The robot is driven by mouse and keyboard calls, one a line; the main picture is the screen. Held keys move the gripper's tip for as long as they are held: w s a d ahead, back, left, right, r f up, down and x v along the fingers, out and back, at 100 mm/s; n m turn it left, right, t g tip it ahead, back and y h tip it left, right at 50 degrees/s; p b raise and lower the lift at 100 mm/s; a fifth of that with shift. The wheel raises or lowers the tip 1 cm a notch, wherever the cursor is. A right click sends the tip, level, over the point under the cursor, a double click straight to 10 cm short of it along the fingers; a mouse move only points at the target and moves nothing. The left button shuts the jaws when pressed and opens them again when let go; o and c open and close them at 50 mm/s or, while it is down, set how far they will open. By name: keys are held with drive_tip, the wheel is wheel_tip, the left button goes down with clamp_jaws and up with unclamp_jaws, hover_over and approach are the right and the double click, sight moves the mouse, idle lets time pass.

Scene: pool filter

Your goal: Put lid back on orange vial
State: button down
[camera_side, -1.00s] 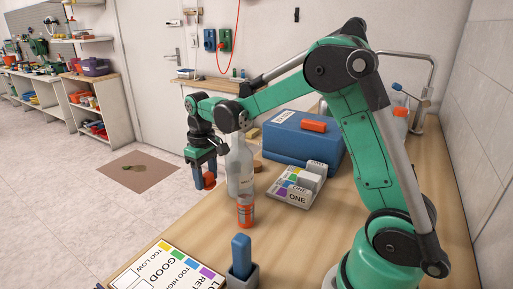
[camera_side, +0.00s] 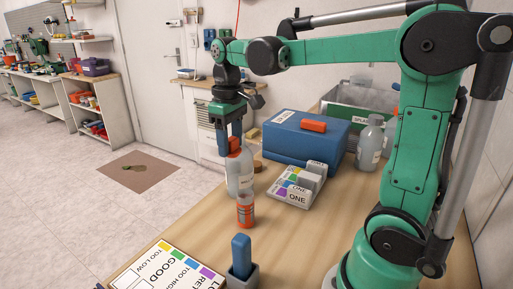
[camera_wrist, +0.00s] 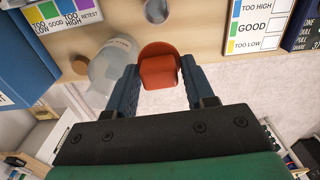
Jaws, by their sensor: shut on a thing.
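The orange vial (camera_side: 245,211) stands upright and open on the wooden table in the side view. A round open rim (camera_wrist: 157,10) at the top edge of the wrist view appears to be its mouth. My gripper (camera_side: 234,147) is shut on the orange-red lid (camera_side: 234,146). The lid (camera_wrist: 160,65) sits between my fingertips in the wrist view. In the side view it is higher than the vial and apart from it, in front of the clear bottle's upper part.
A clear bottle (camera_side: 240,174) stands close behind the vial. A blue case (camera_side: 300,142), a colour-coded tray (camera_side: 290,190), a holder with a blue stick (camera_side: 241,262) and a result card (camera_side: 165,270) surround it. Bare table lies right of the vial.

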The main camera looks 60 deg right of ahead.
wheel_tip(320, 180, down, 8)
drive_tip(key=s, duration=0.2)
drive_tip(key=shift+s, duration=0.4)
drive_tip(key=shift+f, duration=0.15)
idle(1.9)
unclamp_jaws()
idle(0.4)
wheel_tip(320, 180, up, 7)
idle(1.0)
